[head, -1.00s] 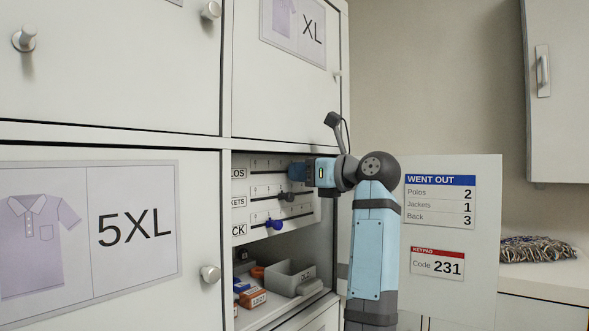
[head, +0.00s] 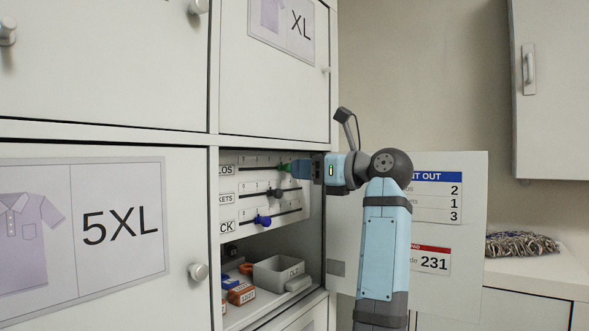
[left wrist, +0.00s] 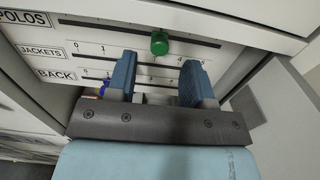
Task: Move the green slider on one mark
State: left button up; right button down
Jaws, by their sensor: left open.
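The green slider (head: 284,167) sits on the top track, in the POLOS row of the white slider panel (head: 240,207) inside the open locker. It also shows in the left wrist view (left wrist: 159,43), just beyond the fingertips and roughly midway between them. My left gripper (head: 297,169) is open and empty in front of the panel; its blue fingers show apart in the left wrist view (left wrist: 157,65). The number under the green slider cannot be read. A dark slider (head: 277,194) is on the JACKETS track and a blue slider (head: 262,220) on the lowest track. My right gripper is not in view.
Below the panel are a grey bin (head: 278,274) and small boxes (head: 241,292). The open door (head: 466,260) stands right of my arm, with a WENT OUT card (head: 437,196), partly covered, reading 2, 1, 3 and a lower card (head: 432,260) showing 231.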

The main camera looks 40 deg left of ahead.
pick_arm(q)
jog(key=w+d, duration=0.1)
jog(key=d, duration=0.8)
jog(key=shift+d, duration=0.4)
